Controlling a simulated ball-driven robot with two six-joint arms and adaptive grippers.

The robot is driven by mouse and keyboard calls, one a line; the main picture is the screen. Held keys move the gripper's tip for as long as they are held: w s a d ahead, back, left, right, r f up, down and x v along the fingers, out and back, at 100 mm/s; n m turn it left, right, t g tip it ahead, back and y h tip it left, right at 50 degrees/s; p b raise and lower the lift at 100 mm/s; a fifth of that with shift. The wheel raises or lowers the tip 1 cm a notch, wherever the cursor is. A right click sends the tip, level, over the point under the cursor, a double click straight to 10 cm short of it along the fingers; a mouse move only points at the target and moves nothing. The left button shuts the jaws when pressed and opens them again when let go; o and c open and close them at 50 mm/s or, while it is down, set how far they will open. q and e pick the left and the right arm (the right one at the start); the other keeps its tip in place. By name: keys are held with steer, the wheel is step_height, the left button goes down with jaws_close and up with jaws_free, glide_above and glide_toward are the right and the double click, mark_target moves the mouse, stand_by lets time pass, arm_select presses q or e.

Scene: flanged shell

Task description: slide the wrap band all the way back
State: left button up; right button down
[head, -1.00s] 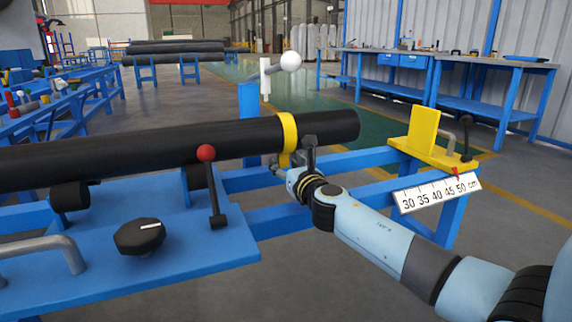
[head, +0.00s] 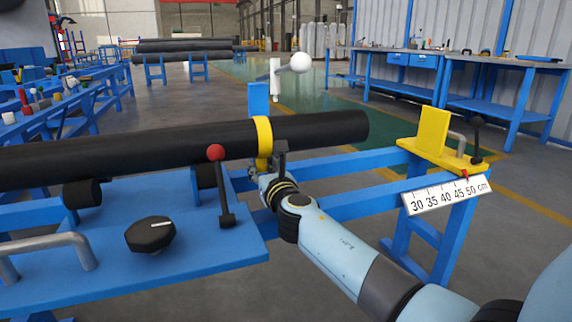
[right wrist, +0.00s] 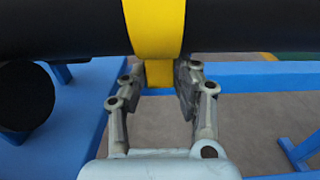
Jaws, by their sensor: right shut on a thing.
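The yellow wrap band (head: 263,140) is a ring around the long black pipe (head: 130,145), some way in from the pipe's right end. My right gripper (head: 264,172) is at the band's underside, on the near side of the pipe. In the right wrist view the band (right wrist: 155,25) runs down to a yellow tab (right wrist: 159,74), and the fingers of my right gripper (right wrist: 161,78) are shut on this tab. My left gripper does not show.
A red-knobbed lever (head: 216,153) and a black dial (head: 150,234) are on the blue bench (head: 200,262), left of the band. Black rollers (head: 82,193) are under the pipe. A yellow stop block (head: 431,135) and a centimetre scale (head: 446,195) are at right. The pipe right of the band is bare.

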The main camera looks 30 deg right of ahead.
steer(key=shift+w+a, duration=0.25)
steer(key=shift+a, duration=0.8)
steer(key=c, duration=1)
jaws_free()
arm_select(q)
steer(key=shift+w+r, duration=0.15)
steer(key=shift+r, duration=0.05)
arm_select(e)
steer(key=v, duration=1.2)
steer(key=shift+f, duration=0.1)
